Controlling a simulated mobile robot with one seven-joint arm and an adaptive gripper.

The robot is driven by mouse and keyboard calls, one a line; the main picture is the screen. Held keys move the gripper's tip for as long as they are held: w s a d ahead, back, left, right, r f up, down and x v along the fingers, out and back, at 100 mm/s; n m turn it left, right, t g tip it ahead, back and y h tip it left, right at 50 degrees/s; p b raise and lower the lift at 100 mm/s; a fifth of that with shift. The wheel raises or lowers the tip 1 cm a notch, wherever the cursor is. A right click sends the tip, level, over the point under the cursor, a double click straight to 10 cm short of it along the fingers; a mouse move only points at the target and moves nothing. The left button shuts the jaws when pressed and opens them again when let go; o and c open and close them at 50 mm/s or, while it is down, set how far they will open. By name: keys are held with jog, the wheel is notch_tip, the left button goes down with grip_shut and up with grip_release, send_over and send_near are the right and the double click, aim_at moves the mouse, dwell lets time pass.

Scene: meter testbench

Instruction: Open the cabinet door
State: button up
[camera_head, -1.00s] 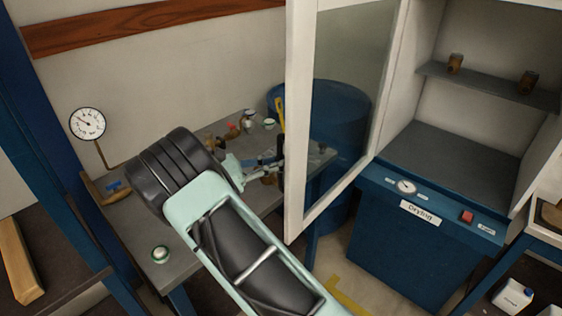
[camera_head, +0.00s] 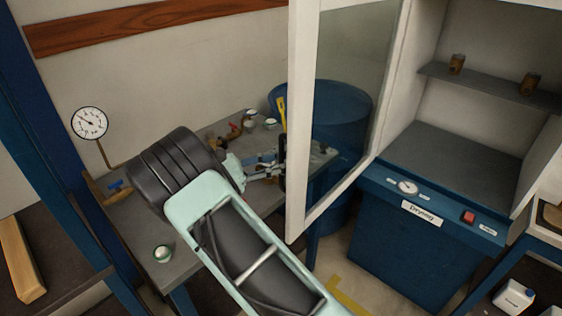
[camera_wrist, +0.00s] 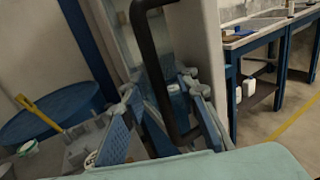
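The cabinet door (camera_head: 298,190) has a white frame and a glass pane. It stands swung wide open to the left of the drying cabinet (camera_head: 455,150), whose inside is exposed. A black bar handle (camera_wrist: 150,60) is on the door's outer side; it shows small and dark in the head view (camera_head: 283,165). My gripper (camera_wrist: 163,120) is at the handle, with its blue-padded fingers apart on either side of the bar. I see gaps between the bar and the pads, so the gripper looks open around it. The handle's lower end is partly hidden by the fingers.
A grey workbench (camera_head: 200,262) with small items lies under my arm. A blue drum (camera_head: 345,110) stands behind the door glass. A round gauge (camera_head: 89,122) stands at the left. The wrist view shows a blue-legged table (camera_wrist: 245,38) at the right and floor beside it.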

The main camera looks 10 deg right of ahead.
jog(key=v, duration=1.2)
